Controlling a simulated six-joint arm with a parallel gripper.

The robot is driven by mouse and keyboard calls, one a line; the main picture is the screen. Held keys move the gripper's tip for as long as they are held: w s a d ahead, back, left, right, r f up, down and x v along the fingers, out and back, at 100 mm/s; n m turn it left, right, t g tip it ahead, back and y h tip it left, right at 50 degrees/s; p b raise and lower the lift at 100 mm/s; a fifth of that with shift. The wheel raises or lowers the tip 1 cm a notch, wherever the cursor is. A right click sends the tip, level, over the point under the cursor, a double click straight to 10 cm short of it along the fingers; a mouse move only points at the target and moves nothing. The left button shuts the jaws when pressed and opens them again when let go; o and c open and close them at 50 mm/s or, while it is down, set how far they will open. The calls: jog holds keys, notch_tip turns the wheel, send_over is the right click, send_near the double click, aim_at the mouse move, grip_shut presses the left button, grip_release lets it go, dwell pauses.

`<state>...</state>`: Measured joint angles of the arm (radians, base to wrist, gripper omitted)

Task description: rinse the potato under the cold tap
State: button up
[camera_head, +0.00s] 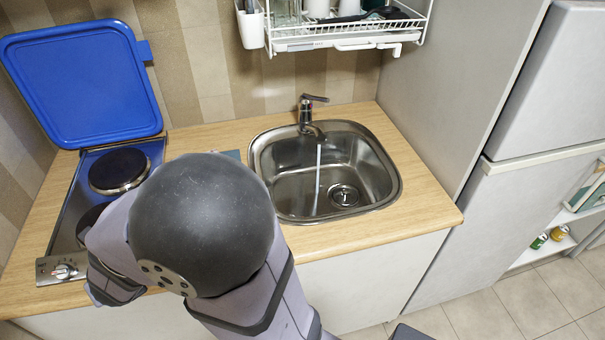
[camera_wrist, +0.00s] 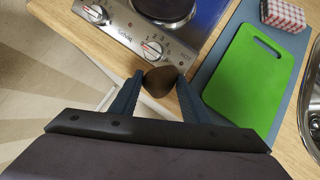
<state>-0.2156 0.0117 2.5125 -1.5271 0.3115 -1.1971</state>
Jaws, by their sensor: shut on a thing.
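The potato (camera_wrist: 160,81) is a brown lump held between the two fingers of my gripper (camera_wrist: 158,88) in the wrist view. My gripper is shut on it, above the front edge of the hob beside a control knob. In the head view my arm hides the gripper and the potato. The tap (camera_head: 307,112) stands at the back of the steel sink (camera_head: 258,160). A thin stream of water (camera_head: 318,175) runs from its spout into the basin, near the drain.
The blue hob lid (camera_head: 85,85) stands raised behind the hob (camera_head: 66,215). A green cutting board (camera_wrist: 250,75) lies on a blue-grey mat, with a red-and-white checked item (camera_wrist: 284,14) beyond it. A dish rack (camera_head: 345,30) hangs above the sink. A fridge (camera_head: 550,90) stands right.

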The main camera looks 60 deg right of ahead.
jog(key=shift+s+d, duration=0.1)
jog(key=shift+s, duration=0.05)
jog(key=shift+s+d, duration=0.15)
jog(key=shift+s, duration=0.2)
jog(key=shift+w, duration=0.2)
dwell(0.5)
jog(key=shift+w+a, duration=0.25)
jog(key=shift+w, duration=0.05)
jog(key=shift+s+d, duration=0.1)
dwell(0.3)
jog(key=shift+s+d, duration=0.2)
jog(key=shift+s, duration=0.2)
jog(key=shift+w+a, duration=0.1)
jog(key=shift+w, duration=0.05)
dwell(0.4)
jog(key=shift+w+a, duration=0.2)
jog(key=shift+w, duration=0.15)
jog(key=shift+s+d, duration=0.1)
jog(key=shift+s, duration=0.1)
